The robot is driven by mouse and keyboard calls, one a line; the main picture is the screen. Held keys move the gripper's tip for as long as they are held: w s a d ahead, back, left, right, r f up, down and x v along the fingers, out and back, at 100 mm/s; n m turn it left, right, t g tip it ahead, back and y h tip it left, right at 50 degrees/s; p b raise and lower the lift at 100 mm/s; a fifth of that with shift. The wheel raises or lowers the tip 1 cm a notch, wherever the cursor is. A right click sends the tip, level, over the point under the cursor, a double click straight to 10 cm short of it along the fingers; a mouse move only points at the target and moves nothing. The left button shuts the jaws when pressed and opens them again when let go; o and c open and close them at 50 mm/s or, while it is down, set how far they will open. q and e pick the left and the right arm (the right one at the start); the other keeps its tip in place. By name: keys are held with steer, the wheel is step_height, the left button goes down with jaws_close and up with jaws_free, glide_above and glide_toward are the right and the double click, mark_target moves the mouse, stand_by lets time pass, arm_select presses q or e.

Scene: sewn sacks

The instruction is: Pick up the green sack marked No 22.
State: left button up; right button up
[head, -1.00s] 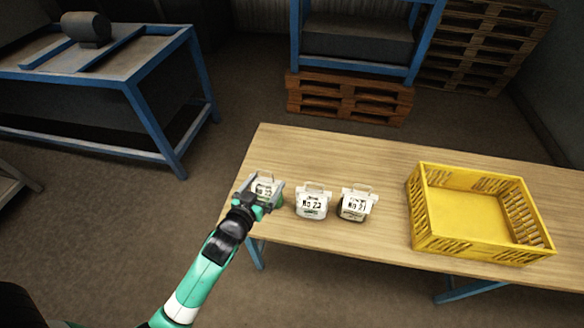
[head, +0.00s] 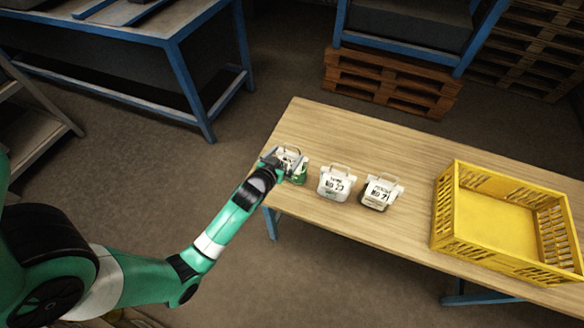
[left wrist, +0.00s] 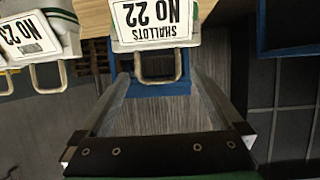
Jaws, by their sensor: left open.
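The sack marked No 22 (head: 300,174) stands at the table's left end, with green on its side and a pale top. Its white label reads "SHALLOTS No 22", upside down in the left wrist view (left wrist: 155,22). Its loop handle (left wrist: 160,79) shows below the label, between the fingers of my left gripper (left wrist: 163,88). My left gripper is open. In the head view my left gripper (head: 284,159) is at the sack's top and hides part of it. I cannot tell whether a finger touches the handle. My right gripper is in neither view.
Sack No 23 (head: 336,184) and sack No 21 (head: 381,193) stand close to the right on the wooden table (head: 400,150). A yellow crate (head: 445,215), seemingly empty, is farther right. The table behind the sacks is clear.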

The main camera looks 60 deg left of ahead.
mark_target(292, 154)
arm_select(q)
steer(key=b+x, duration=0.1)
steer(key=x, duration=0.3)
steer(key=shift+w+a+f, duration=0.15)
steer(key=shift+w+f, duration=0.1)
steer(key=shift+w, duration=0.05)
steer(key=shift+r, duration=0.1)
jaws_close()
